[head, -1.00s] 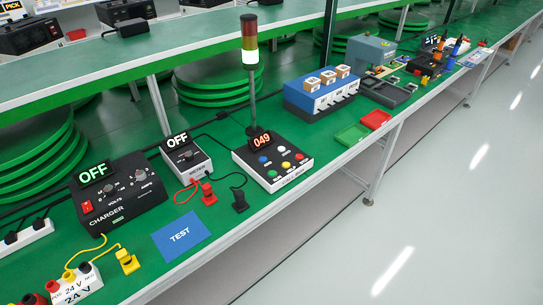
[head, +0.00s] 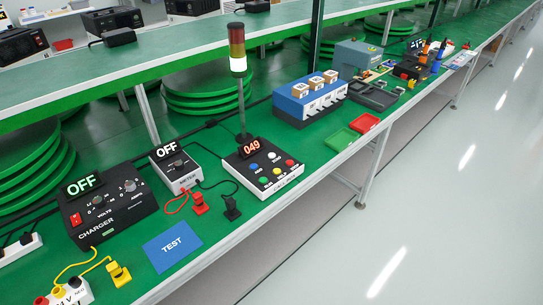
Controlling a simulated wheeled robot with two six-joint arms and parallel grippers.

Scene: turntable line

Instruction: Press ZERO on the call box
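The call box (head: 283,187) stands on the green bench in the middle of the head view. It has a black top, a white front edge and several coloured buttons: blue, white, red, yellow and green. Its red display (head: 251,147) reads 049. I cannot read any button's label, so I cannot tell which one is ZERO. A signal tower (head: 237,50) rises on a pole behind it, with its white lower segment lit. Neither of my grippers is in view.
Left of the call box are a meter (head: 178,171) and a charger (head: 111,207), both showing OFF, with leads and clips in front. A blue TEST mat (head: 172,246) lies near the edge. Green (head: 341,139) and red (head: 365,123) trays are to the right. The aisle floor (head: 430,200) is clear.

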